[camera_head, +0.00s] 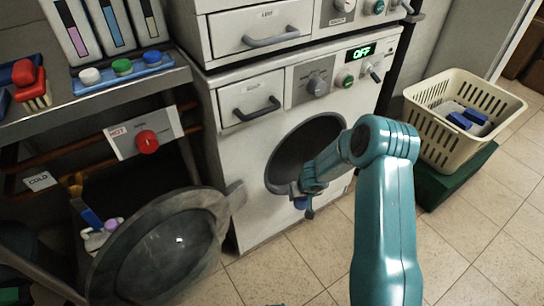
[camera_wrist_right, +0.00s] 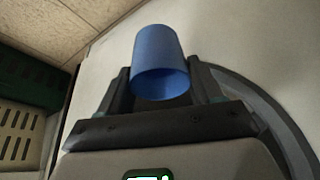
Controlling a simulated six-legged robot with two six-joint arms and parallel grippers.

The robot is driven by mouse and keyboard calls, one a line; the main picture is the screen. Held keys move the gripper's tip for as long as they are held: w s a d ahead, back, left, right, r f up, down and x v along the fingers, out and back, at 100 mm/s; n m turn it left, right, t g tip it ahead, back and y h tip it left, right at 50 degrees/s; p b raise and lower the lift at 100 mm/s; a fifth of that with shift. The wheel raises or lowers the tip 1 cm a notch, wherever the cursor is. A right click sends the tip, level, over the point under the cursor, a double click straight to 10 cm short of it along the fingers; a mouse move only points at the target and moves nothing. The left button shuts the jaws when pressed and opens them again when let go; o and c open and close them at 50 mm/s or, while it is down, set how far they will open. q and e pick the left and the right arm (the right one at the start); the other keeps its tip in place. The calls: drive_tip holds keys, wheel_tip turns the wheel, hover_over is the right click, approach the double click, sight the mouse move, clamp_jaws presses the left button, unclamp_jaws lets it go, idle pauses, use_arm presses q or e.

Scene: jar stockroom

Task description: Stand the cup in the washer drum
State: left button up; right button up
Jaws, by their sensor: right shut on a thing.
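The blue cup (camera_wrist_right: 160,62) is between the two fingers of my right gripper (camera_wrist_right: 162,88) in the right wrist view, its open end facing the camera. In the head view my right gripper (camera_head: 303,196) is at the lower front of the washer's round opening, and only a small blue part of the cup (camera_head: 301,203) shows below it. The washer drum (camera_head: 295,150) is a dark opening in the white washer (camera_head: 245,150), partly covered by my arm. The inside of the drum is too dark to make out. My left gripper is not in view.
The round washer door (camera_head: 165,250) stands open at the lower left. A cream basket (camera_head: 480,88) with blue and white things sits on a green base (camera_head: 455,185) at the right. The tiled floor (camera_head: 290,260) before the washer is clear.

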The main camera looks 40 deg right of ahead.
drive_tip(key=shift+w, duration=0.15)
drive_tip(key=w+d+r+p, duration=0.1)
drive_tip(key=p, duration=0.2)
drive_tip(key=shift+w, duration=0.3)
drive_tip(key=w+d+p, duration=0.2)
drive_tip(key=w, duration=0.1)
drive_tip(key=w+p, duration=0.2)
drive_tip(key=shift+d+f, duration=0.4)
drive_tip(key=w+d+b, duration=0.1)
drive_tip(key=w+b, duration=0.1)
drive_tip(key=w+d+b, duration=0.1)
drive_tip(key=w, duration=0.2)
drive_tip(key=w+d+f+b, duration=0.1)
drive_tip(key=w+d+b, duration=0.1)
drive_tip(key=shift+w+d+b, duration=0.1)
drive_tip(key=shift+w+b, duration=0.2)
drive_tip(key=shift+b, duration=0.05)
drive_tip(key=shift+w+d+r+b, duration=0.2)
drive_tip(key=shift+w+b, duration=0.25)
drive_tip(key=shift+b, duration=0.15)
drive_tip(key=b+x, duration=0.2)
drive_tip(key=shift+a+f+b, duration=0.1)
drive_tip(key=shift+f+b, duration=0.2)
drive_tip(key=shift+f, duration=0.4)
drive_tip(key=shift+r, duration=0.15)
